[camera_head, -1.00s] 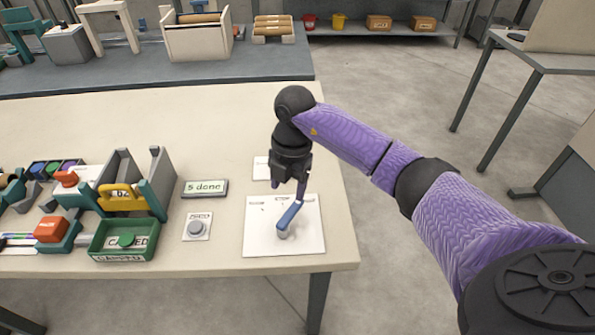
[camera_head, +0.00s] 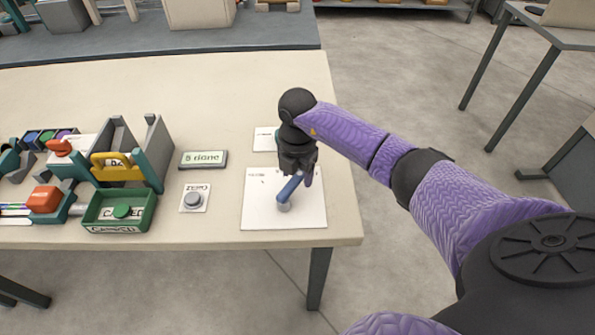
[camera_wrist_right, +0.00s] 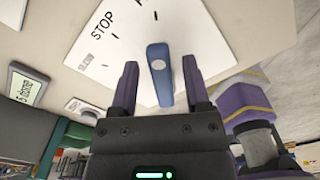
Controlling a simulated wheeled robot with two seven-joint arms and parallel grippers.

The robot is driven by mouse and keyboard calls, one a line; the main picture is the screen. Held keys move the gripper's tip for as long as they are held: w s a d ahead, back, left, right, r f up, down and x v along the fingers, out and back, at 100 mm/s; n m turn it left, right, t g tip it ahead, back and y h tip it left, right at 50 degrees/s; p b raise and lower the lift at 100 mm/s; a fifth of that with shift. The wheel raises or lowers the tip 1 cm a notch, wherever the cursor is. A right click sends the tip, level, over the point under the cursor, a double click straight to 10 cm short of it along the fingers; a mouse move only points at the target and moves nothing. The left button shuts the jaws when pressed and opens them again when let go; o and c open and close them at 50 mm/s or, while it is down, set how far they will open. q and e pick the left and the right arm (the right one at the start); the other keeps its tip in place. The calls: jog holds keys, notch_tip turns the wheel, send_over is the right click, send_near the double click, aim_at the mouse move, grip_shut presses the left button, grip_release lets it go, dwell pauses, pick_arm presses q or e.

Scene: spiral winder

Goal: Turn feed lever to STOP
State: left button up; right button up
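The feed lever (camera_head: 291,188) is a blue bar on a grey pivot, on a white panel (camera_head: 310,216) near the table's right end. In the head view it slants up and slightly right from the pivot. In the right wrist view the lever (camera_wrist_right: 160,78) lies between the two fingers of my right gripper (camera_wrist_right: 160,82), with a gap on each side. My right gripper (camera_head: 297,178) is open and points down at the lever. The word STOP (camera_wrist_right: 103,25) shows on the panel, left of the lever in the wrist view; a smaller label beside it is blurred. My left gripper is out of view.
Left of the panel are a grey button (camera_head: 194,199) on a white plate and a sign reading "5 done" (camera_head: 204,159). Further left stand a green tray (camera_head: 119,226) and a grey and teal holder with a yellow part (camera_head: 115,167). The table's front edge is close below the panel.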

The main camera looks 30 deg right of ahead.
grip_shut()
dwell(1.2)
